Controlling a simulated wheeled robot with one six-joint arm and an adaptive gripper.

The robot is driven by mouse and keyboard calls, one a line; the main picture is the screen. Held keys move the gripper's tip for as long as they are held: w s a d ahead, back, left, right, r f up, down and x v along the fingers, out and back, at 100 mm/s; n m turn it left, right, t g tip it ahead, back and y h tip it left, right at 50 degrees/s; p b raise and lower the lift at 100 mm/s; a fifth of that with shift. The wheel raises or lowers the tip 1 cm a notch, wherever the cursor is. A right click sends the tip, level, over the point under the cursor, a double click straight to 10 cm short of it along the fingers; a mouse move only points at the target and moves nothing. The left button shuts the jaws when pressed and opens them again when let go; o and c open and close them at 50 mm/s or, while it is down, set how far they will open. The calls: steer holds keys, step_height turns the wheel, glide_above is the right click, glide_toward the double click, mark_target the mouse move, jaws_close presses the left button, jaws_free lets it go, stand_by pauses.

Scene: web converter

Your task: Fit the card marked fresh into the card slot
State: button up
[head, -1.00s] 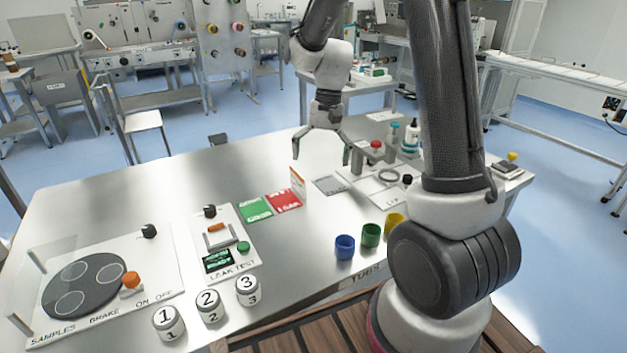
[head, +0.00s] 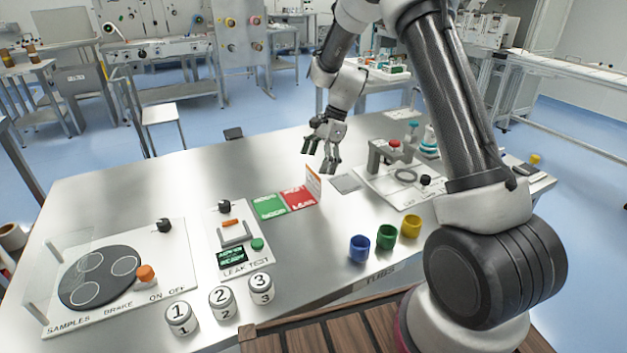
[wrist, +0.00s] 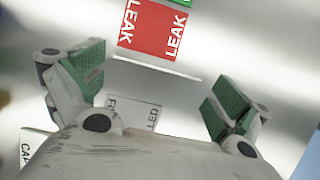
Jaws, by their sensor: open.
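A small upright card (head: 313,184), white with an orange part, stands at the right edge of the red mat. I cannot read its marking. In the wrist view a thin pale edge (wrist: 155,68) beside the red mat appears to be this card seen from above. My gripper (head: 322,168) is open and empty, just above and behind the card. In the wrist view the spread green-padded fingers of my gripper (wrist: 158,88) lie either side of a space below the thin edge. I cannot make out the card slot for certain.
The red LEAK mat (head: 299,197) and a green mat (head: 269,206) lie left of the card. A grey pad (head: 345,183) lies right of it. Blue (head: 360,248), green and yellow cups stand in front. The LEAK TEST panel (head: 240,262) and numbered jars are to the left.

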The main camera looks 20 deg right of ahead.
mark_target(313, 170)
steer(key=x, duration=0.3)
steer(key=shift+s+a+f, duration=0.1)
steer(key=shift+a+f, duration=0.05)
steer(key=shift+f, duration=0.1)
steer(key=c, duration=0.6)
